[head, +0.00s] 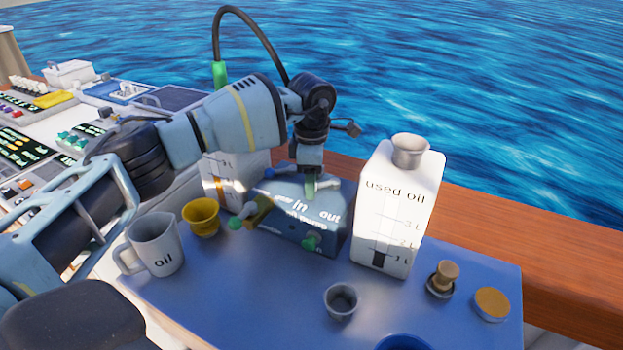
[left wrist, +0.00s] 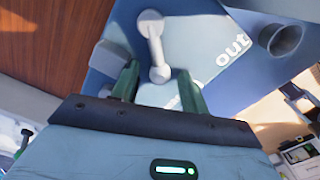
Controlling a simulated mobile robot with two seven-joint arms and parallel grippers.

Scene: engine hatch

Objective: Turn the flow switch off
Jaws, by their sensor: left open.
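The blue-grey pump box (head: 290,242), lettered "In" and "out", stands on the blue table top. In the left wrist view a pale lever (left wrist: 155,45) with rounded ends lies on the box top (left wrist: 190,45), near "out"; I take it to be the flow switch. My left gripper (head: 311,188) is above the box, pointing down. In the left wrist view its green fingers (left wrist: 160,88) are apart, one on each side of the lever's near end. I cannot tell whether they touch it. In the head view the gripper hides most of the lever. My right gripper is not in view.
A used-oil container (head: 398,220) with a metal cup on top stands close right of the box. An oil jug (head: 155,247) and a yellow cup (head: 201,217) stand left. A grey cup (head: 341,302) is in front. A wooden rail (head: 530,245) runs behind.

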